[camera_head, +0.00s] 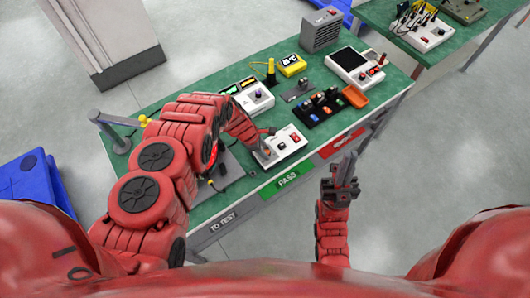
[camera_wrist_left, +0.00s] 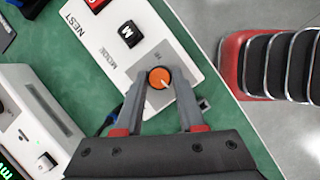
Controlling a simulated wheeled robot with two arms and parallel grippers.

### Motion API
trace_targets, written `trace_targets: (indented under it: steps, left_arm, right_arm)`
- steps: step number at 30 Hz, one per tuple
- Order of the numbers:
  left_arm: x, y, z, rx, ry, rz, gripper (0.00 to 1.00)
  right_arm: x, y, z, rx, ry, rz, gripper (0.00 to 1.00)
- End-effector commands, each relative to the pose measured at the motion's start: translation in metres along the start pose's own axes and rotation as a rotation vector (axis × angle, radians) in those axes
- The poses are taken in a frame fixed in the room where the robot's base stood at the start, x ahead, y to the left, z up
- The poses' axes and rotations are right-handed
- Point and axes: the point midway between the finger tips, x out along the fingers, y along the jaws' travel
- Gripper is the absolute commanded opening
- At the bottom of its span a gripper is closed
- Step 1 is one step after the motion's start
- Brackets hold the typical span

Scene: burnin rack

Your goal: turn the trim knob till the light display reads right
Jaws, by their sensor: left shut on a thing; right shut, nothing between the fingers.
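An orange knob (camera_wrist_left: 159,78) with a white pointer line sits on a white box (camera_wrist_left: 185,52) with a black M key and a red key. In the head view the white box (camera_head: 291,146) stands at the table's front edge. My left gripper (camera_head: 262,148) is over its left end; its fingers (camera_wrist_left: 162,80) are shut on the orange knob's sides. The pointer slants toward the lower right in the wrist view. A lit green display (camera_wrist_left: 6,171) is cut off at that view's lower left, unreadable. My right gripper (camera_head: 346,166) is shut and empty, beyond the table's front edge.
A black rack (camera_head: 322,108) of small parts, an orange tray (camera_head: 355,97), a yellow meter (camera_head: 291,65) and a white device with a dark screen (camera_head: 352,66) stand farther back. Green PASS label (camera_head: 288,180) marks the front edge.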

Motion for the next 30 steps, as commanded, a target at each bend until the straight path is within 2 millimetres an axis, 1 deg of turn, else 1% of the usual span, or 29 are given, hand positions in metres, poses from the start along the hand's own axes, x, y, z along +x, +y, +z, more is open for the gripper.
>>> trace_targets:
  steps: [1,15,24,30]
  left_arm:
    - [0.006,0.003,-0.003,0.029,-0.002,-0.007,0.0]
    - [0.009,0.005,-0.003,0.425,-0.022,-0.17,0.0]
    - [0.008,0.007,-0.002,0.684,-0.034,-0.276,0.0]
    - [0.007,0.007,-0.001,0.83,-0.042,-0.339,0.0]
  right_arm:
    - [-0.015,-0.001,0.003,0.0,0.0,0.0,0.0]
    - [-0.102,-0.005,0.017,0.0,0.0,0.0,0.0]
    - [-0.148,-0.007,0.025,0.0,0.0,0.0,0.0]
    - [-0.171,-0.009,0.029,0.0,0.0,0.0,0.0]
